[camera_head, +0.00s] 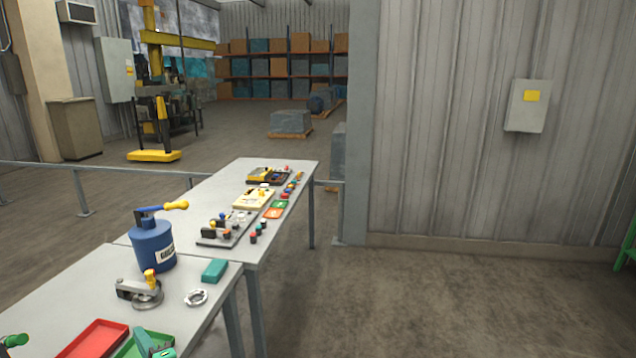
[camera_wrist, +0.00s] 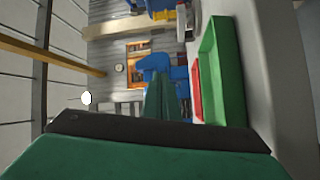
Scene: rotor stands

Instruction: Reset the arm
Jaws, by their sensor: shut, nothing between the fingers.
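My gripper (camera_wrist: 160,98) shows in the wrist view as two dark green fingers together, with nothing between them. Its green and dark body fills the bottom of that view. The fingers are level beside a green tray (camera_wrist: 222,70), apart from it, with a red tray (camera_wrist: 196,88) beyond. In the head view, a green piece (camera_head: 152,344) that looks like part of my gripper shows at the bottom edge over the green tray (camera_head: 128,350). The red tray (camera_head: 95,339) lies left of it. Most of my arm is out of view.
A blue pot with a handle (camera_head: 153,245), a metal fixture (camera_head: 141,292), a metal ring (camera_head: 196,297) and a teal block (camera_head: 214,271) stand on the near table (camera_head: 60,300). A farther table (camera_head: 205,195) holds several kits. Floor to the right is clear.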

